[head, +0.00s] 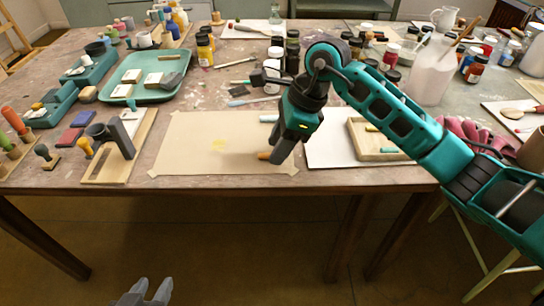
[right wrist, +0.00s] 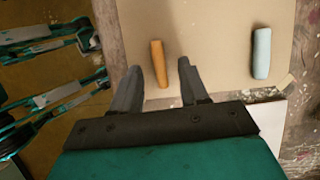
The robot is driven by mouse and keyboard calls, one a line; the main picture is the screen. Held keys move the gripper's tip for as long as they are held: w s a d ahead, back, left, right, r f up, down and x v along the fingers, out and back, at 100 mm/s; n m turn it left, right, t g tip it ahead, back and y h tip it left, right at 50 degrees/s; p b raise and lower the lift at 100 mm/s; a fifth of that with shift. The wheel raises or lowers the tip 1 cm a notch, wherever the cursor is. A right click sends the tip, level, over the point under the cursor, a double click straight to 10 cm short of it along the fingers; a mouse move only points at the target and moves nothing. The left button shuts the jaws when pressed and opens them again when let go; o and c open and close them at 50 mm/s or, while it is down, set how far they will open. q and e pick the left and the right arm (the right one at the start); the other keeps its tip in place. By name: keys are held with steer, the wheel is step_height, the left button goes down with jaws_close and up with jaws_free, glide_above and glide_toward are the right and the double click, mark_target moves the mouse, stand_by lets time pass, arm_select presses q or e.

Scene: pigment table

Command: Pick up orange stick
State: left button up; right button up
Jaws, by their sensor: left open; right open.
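The orange stick (head: 263,155) lies on a tan paper sheet (head: 190,135) near its front right part, partly hidden behind my right gripper (head: 277,160) in the head view. In the right wrist view the orange stick (right wrist: 159,62) shows between the two open fingertips of my right gripper (right wrist: 160,70), closer to the middle than to either finger. The fingers point down at the sheet and look apart from the stick; the exact height is hard to tell. My left gripper (head: 145,293) is open and empty, low in front of the table.
A pale blue stick (right wrist: 261,53) lies on the sheet, right of the orange one. A wooden tray (head: 382,152) with sticks sits on white paper to the right. A wooden rack (head: 105,172) stands left. Bottles and jars crowd the back.

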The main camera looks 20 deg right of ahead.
steer(key=shift+a+f, duration=0.15)
steer(key=shift+f, duration=0.2)
steer(key=shift+c, duration=0.2)
steer(key=c, duration=0.7)
steer(key=shift+c, duration=0.2)
steer(key=shift+w+r, duration=0.1)
steer(key=shift+r, duration=0.4)
step_height(320, 180, up, 19)
steer(key=p, duration=0.3)
